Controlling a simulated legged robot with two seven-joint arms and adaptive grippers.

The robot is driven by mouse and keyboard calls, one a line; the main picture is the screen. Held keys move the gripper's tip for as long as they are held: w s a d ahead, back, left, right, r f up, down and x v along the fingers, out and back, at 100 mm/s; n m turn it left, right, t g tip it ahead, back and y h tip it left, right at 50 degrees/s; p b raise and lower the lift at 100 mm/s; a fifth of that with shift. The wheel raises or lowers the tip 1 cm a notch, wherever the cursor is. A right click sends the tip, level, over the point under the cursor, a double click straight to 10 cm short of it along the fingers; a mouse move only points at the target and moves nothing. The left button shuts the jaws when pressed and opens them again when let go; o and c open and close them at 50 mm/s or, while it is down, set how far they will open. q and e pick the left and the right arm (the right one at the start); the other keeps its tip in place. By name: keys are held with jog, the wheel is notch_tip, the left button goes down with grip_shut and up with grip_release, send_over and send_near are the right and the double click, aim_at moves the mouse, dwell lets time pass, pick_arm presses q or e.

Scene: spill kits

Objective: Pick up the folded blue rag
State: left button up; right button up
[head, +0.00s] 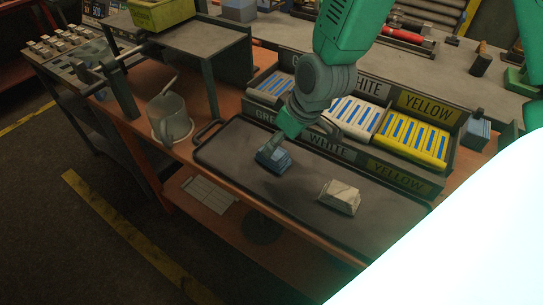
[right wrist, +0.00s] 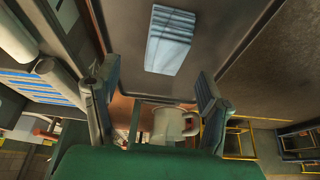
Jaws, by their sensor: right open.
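The folded blue rag (head: 274,161) lies on the dark tray (head: 228,150) on the bench. It also shows in the right wrist view (right wrist: 170,40), flat on the tray. My right gripper (head: 271,148) is right above the rag in the head view and partly covers it. In the right wrist view the two fingers of the right gripper (right wrist: 158,72) stand wide apart with nothing between them. The rag lies beyond the fingertips, roughly centred between them. Whether a fingertip touches it I cannot tell. My left gripper is not in view.
A folded off-white cloth (head: 340,197) lies on the tray, right of the blue rag. Behind the tray stands a labelled bin (head: 405,177) with white and yellow packs. A grey mug (head: 170,120) stands left of the tray, near a dark metal stand (head: 205,40).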

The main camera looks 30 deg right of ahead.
jog(key=f, duration=0.3)
jog(key=shift+w+d, duration=0.2)
jog(key=shift+w, duration=0.05)
jog(key=shift+w+a+f, duration=0.4)
jog(key=shift+w+f, duration=0.15)
jog(key=shift+f, duration=0.25)
jog(key=shift+a, duration=0.35)
jog(key=shift+a+r, duration=0.2)
jog(key=shift+a, duration=0.2)
jog(key=c, duration=0.5)
jog(key=shift+d, duration=0.15)
jog(key=c, duration=0.7)
jog(key=shift+s+d+f, duration=0.15)
jog(key=shift+d+f, duration=0.05)
jog(key=shift+d, duration=0.35)
jog(key=shift+c, duration=0.2)
jog(key=r+p, duration=0.1)
jog(key=r, duration=0.9)
jog(key=shift+a+r, duration=0.1)
jog(key=shift+a, duration=0.1)
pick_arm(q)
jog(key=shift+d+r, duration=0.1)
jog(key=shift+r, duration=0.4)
